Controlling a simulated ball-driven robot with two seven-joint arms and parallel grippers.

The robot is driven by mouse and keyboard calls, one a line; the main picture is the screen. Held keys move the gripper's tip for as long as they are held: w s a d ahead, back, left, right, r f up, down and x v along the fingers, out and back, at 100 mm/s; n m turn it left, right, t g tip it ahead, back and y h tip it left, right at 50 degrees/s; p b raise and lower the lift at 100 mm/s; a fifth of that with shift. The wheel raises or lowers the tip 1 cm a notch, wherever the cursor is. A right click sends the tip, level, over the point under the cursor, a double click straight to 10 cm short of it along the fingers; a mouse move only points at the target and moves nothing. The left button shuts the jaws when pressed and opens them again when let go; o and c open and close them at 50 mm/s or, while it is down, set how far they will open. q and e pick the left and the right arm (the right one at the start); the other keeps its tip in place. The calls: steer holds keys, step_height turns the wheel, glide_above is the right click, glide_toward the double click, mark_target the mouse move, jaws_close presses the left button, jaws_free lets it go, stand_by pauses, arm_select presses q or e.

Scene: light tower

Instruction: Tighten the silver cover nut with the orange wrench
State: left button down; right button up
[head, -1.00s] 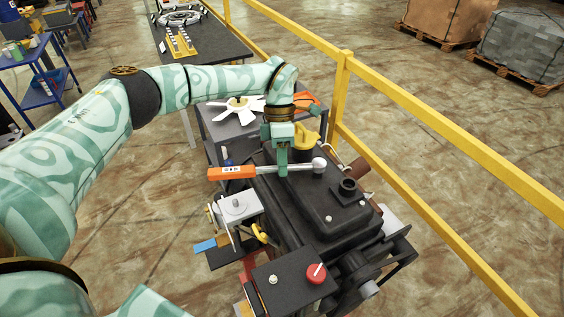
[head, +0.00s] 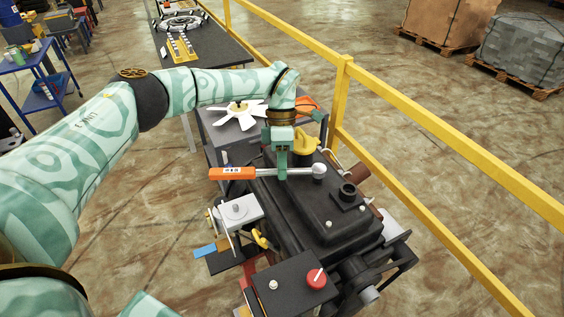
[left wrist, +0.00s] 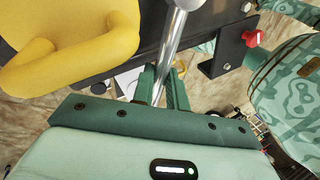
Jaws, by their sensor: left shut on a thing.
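The orange wrench (head: 232,173) has an orange handle at the left and a silver shaft with a round silver head (head: 318,171) at the right. It lies nearly level across the black engine cover (head: 335,222). My left gripper (head: 282,176) points down and is shut on the silver shaft between handle and head. In the left wrist view the shaft (left wrist: 176,32) runs between the fingers (left wrist: 160,90). Small silver nuts (head: 328,224) show on the cover. Any nut under the wrench head is hidden. My right gripper is not in view.
A yellow looped part (head: 304,143) stands close behind the gripper. A black box with a red knob (head: 316,278) is at the engine's front. A white fan (head: 240,112) lies on the table behind. A yellow railing (head: 430,122) runs along the right.

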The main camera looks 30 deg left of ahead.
arm_select(q)
steer(key=shift+r+p, duration=2.45)
steer(key=shift+r, duration=0.45)
steer(key=shift+f, duration=0.1)
